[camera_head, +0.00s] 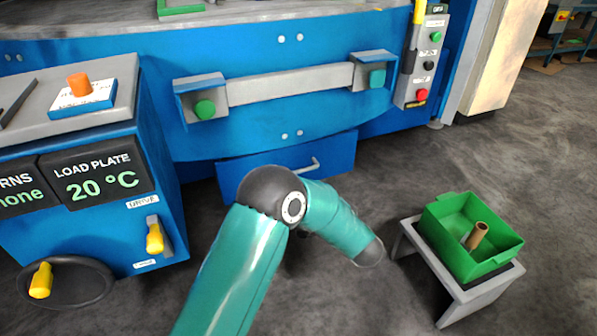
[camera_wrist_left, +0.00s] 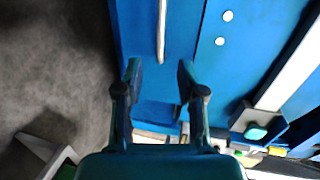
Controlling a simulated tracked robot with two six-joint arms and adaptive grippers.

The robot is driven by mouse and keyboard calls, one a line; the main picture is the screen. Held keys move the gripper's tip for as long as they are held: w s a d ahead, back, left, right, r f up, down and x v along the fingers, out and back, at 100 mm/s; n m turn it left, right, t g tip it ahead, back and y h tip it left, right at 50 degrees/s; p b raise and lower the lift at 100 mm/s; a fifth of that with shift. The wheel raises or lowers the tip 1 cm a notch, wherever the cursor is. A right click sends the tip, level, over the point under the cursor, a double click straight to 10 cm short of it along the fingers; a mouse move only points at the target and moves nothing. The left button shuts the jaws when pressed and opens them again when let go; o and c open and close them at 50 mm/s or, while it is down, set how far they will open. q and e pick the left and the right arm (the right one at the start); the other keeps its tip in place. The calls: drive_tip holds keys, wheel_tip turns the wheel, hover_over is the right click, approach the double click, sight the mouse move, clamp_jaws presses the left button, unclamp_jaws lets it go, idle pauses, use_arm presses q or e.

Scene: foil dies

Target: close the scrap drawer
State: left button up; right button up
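The scrap drawer (camera_head: 251,165) is a blue front low on the machine, with a pale bar handle (camera_head: 300,166). My arm covers part of its lower edge in the head view. No drawer interior shows, and I cannot tell how far it stands out. In the left wrist view, the blue front (camera_wrist_left: 136,30) and its handle (camera_wrist_left: 161,30) lie ahead of my left gripper (camera_wrist_left: 160,75). That gripper is open, its two fingers apart with nothing between them. The handle is beyond the fingertips, apparently apart from them. The head view hides this gripper. My right gripper is not in view.
A green bin (camera_head: 452,250) with a brown tube (camera_head: 477,236) stands on a small grey stand (camera_head: 467,300) at the right. A blue control cabinet (camera_head: 110,235) with yellow handles is at the left. A rail (camera_head: 290,84) with green buttons crosses above the drawer. Floor is clear in front.

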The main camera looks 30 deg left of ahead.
use_arm(q)
drive_tip(key=b+x, duration=0.4)
drive_tip(key=x, duration=1)
drive_tip(key=shift+a+b, duration=0.1)
drive_tip(key=shift+b, duration=0.2)
clamp_jaws()
